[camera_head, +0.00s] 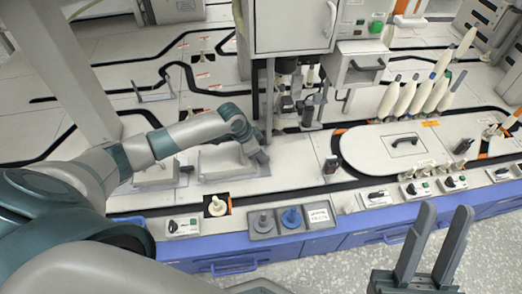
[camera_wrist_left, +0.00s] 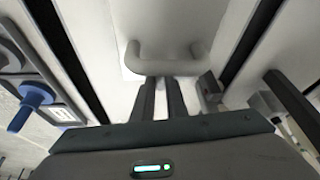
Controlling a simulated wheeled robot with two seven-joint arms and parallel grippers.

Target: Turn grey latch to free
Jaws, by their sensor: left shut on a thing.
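My left gripper (camera_head: 262,158) is at the right end of a pale grey cover (camera_head: 222,165) on the machine top. In the left wrist view the gripper (camera_wrist_left: 163,82) has its fingers close together at the bar of a pale handle (camera_wrist_left: 190,62), and is shut on it. The fingertips' exact grip is partly hidden. A grey knob-like piece (camera_head: 262,221) stands beside a blue one (camera_head: 291,217) at the front edge; I cannot tell if the grey one is the latch. My right gripper (camera_head: 437,215) is open and empty, over the floor at lower right.
A white labelled plate (camera_head: 318,215) lies beside the blue piece. Switch boxes (camera_head: 184,226) line the front edge above the blue drawers (camera_head: 232,262). A grey cabinet (camera_head: 290,25) hangs behind the left gripper. Several white bobbins (camera_head: 412,95) stand at the right.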

